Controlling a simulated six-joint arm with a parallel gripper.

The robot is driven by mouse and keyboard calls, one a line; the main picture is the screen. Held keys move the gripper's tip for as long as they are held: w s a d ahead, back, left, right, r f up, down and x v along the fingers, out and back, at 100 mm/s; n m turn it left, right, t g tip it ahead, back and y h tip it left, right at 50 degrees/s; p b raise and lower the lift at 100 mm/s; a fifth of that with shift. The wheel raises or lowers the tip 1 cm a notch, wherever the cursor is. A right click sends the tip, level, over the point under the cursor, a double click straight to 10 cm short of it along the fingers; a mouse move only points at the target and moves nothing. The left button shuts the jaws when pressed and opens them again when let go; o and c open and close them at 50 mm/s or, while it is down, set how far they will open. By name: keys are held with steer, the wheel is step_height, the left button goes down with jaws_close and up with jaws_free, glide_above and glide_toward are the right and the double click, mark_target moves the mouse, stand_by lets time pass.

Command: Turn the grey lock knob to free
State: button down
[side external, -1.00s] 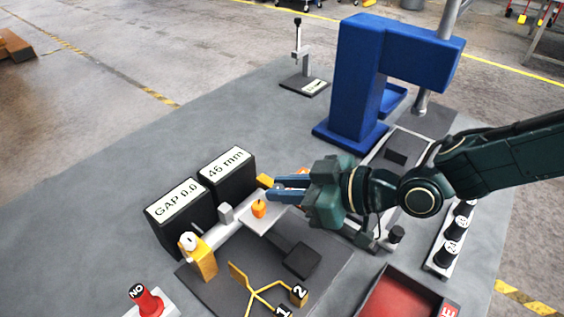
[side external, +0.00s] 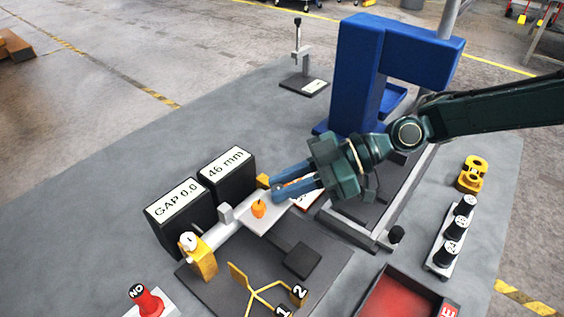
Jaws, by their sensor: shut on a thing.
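My gripper (side external: 277,191) reaches in from the right, its two blue fingers tilted down to the right end of the gauge fixture. The fingers are shut on what looks like the small grey lock knob (side external: 278,187), mostly hidden between the fingertips. A yellow block (side external: 263,181) sits just left of the fingertips. The fixture's light bar (side external: 229,228) runs from there to a yellow post (side external: 203,259) with a white round knob (side external: 189,240). An orange pointer (side external: 258,208) stands on the pale plate. The knob's exact angle cannot be read.
Two black display boxes, one reading GAP 0.0 (side external: 180,202) and one 46 mm (side external: 225,170), stand behind the bar. A blue press (side external: 362,75) stands behind my gripper. A red tray (side external: 395,297), black weights (side external: 452,230) and a yellow casting (side external: 472,174) lie right.

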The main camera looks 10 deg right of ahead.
mark_target(281, 186)
steer(key=shift+w+n+g, duration=0.15)
steer(key=shift+n+g, duration=1.05)
steer(key=shift+g, duration=0.1)
steer(key=shift+n+g+h, duration=0.5)
steer(key=shift+n+g, duration=0.2)
steer(key=shift+g, duration=0.2)
steer(key=c, duration=1.3)
jaws_free()
steer(key=shift+w, duration=0.1)
steer(key=shift+w+d+r, duration=0.2)
steer(key=shift+d+r, duration=0.05)
steer(key=shift+d, duration=0.15)
steer(key=shift+v, duration=1)
step_height(281, 186, up, 7)
